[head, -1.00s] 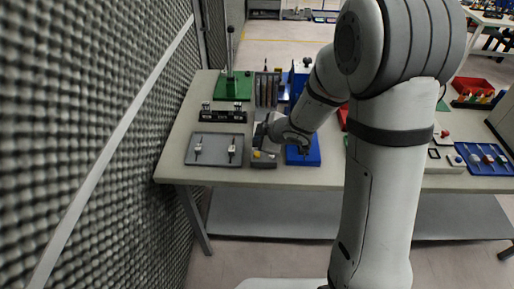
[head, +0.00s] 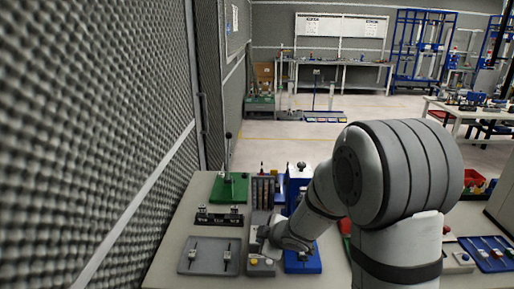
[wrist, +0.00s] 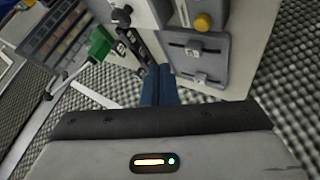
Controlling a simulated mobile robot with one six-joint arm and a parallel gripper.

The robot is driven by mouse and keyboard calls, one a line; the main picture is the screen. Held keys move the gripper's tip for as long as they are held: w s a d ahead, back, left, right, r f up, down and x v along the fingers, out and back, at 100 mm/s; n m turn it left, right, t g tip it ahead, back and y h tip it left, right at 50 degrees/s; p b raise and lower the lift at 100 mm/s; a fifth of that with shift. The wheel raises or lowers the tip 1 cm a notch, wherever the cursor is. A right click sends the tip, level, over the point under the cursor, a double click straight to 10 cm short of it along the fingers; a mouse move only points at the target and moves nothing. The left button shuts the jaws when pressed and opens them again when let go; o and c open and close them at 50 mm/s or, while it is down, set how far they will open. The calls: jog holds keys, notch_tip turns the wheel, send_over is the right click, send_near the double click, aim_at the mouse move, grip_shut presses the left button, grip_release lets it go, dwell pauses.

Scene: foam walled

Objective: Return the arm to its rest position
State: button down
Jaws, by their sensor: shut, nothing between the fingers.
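My gripper (wrist: 158,88) shows in the wrist view as two dark blue fingers pressed together, with nothing between them. Below them is its grey body with a lit yellow bar and a green light. In the head view my arm is bent, its wrist low over the front of the workbench (head: 165,262). The wrist is above the grey block with buttons (head: 260,266) and beside the blue fixture (head: 303,262). The fingertips cannot be made out in the head view. I cannot tell whether the gripper touches anything.
A grey tray (head: 188,266) with two small fixtures lies left of my wrist. Behind it are a black rack (head: 219,219) and a green stand (head: 230,188). A foam wall (head: 80,120) rises on the left. A blue tray (head: 490,257) lies at the right. Open floor (head: 290,148) extends behind the bench.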

jog(key=s+d+r+m+h, duration=0.6)
jog(key=s+d+r+m, duration=0.45)
jog(key=d, duration=0.35)
jog(key=s+r+m+g, duration=0.1)
jog(key=s+m+g, duration=0.1)
jog(key=s, duration=0.5)
jog(key=s+r+m+g+y, duration=0.1)
jog(key=s+r+m+g, duration=0.1)
jog(key=s, duration=0.6)
jog(key=shift+s+a+m, duration=0.15)
jog(key=shift+s+m, duration=0.15)
jog(key=shift+m, duration=0.45)
